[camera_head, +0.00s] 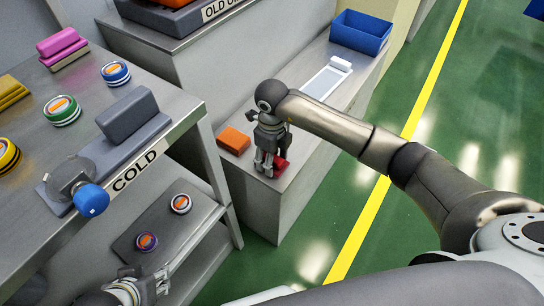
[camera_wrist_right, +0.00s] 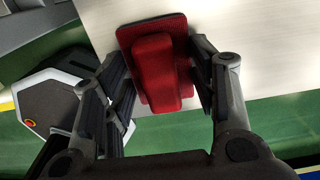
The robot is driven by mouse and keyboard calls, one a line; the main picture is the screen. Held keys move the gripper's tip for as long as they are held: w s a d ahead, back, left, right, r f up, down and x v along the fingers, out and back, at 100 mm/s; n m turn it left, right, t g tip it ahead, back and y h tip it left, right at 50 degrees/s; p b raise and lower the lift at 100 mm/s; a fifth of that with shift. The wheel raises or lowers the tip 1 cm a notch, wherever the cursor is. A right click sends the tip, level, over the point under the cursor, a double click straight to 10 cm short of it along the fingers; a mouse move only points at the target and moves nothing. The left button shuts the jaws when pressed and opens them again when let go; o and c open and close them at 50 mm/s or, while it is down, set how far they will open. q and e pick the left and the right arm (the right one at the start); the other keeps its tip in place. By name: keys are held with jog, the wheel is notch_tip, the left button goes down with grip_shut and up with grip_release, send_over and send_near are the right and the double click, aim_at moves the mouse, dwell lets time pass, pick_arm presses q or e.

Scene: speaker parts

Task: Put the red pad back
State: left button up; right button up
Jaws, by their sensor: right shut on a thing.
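The red pad (camera_head: 281,164) is at the front left part of the long pale bench, at the tips of my right gripper (camera_head: 270,165). In the right wrist view the red pad (camera_wrist_right: 155,70) shows a flat base with a raised block, over the pale surface near its edge. My right gripper (camera_wrist_right: 160,90) has a finger on either side of the block and is shut on it. I cannot tell whether the pad touches the bench. My left gripper (camera_head: 150,285) is low at the left, by the lower shelf, partly cut off; its fingers are unclear.
An orange block (camera_head: 234,140) lies close left of my right gripper. A white-handled plate (camera_head: 328,80) and a blue bin (camera_head: 361,32) are farther along the bench. The COLD table (camera_head: 185,110) holds a grey block (camera_head: 127,115), a blue knob (camera_head: 91,200) and several coloured rolls.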

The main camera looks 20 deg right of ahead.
jog(key=shift+f, duration=0.1)
jog(key=o, duration=1.2)
